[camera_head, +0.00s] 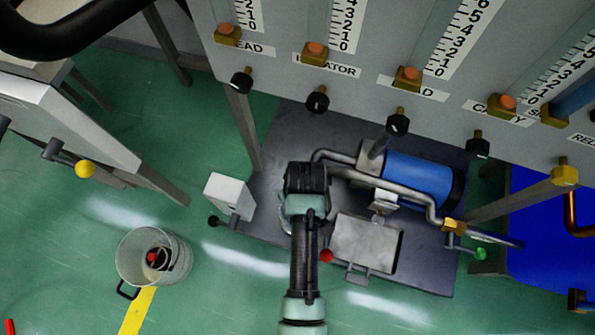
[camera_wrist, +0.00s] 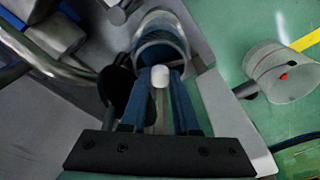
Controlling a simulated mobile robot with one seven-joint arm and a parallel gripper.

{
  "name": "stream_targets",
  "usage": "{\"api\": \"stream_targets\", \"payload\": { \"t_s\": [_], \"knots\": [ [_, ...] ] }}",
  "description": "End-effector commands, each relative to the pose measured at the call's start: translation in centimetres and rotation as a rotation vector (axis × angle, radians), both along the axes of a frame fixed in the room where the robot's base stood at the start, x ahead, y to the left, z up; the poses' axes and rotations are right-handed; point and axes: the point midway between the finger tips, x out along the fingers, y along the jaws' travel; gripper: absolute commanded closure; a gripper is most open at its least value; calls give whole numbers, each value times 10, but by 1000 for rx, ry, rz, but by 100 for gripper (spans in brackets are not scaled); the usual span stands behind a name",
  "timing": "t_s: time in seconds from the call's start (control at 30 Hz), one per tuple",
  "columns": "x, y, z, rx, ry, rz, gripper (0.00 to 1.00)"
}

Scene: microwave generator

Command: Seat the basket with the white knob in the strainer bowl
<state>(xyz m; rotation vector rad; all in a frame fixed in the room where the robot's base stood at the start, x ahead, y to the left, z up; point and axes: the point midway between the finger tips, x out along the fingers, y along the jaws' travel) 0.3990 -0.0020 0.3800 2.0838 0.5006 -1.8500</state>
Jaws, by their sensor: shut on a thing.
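My gripper (camera_wrist: 160,88) shows in the wrist view as two blue fingers reaching from a black bar. It is shut on the white knob (camera_wrist: 160,76), which sits between the fingertips. The basket below the knob is mostly hidden by the fingers. A grey round metal vessel (camera_wrist: 160,27), apparently the strainer bowl, stands just beyond the knob. I cannot tell how deep the basket sits relative to its rim. In the head view my arm and wrist cover the fingertips, the knob and most of the bowl.
A blue motor (camera_head: 415,180) with curved pipes lies right of my wrist on the dark base plate (camera_head: 425,275). A white box (camera_head: 230,195) stands to the left. A bucket (camera_head: 135,262) with a red-and-black thing inside stands on the open green floor. The gauge panel (camera_head: 275,70) is behind.

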Motion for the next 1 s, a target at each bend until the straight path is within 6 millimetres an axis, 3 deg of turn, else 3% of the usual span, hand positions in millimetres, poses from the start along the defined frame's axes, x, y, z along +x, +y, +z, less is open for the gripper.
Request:
{"api": "stream_targets", "payload": {
  "t_s": [0.03,0.1,0.37,0.6,0.97,1.0],
  "knots": [
    [0,0,-15,1,0,0,100],
    [0,0,-25,0,-1,1,100],
    [1,1,-42,0,-3,1,100],
    [0,1,-78,1,-2,2,100],
    [0,1,-80,0,-3,1,100],
    [0,1,-81,0,-2,1,69]
  ]
}}
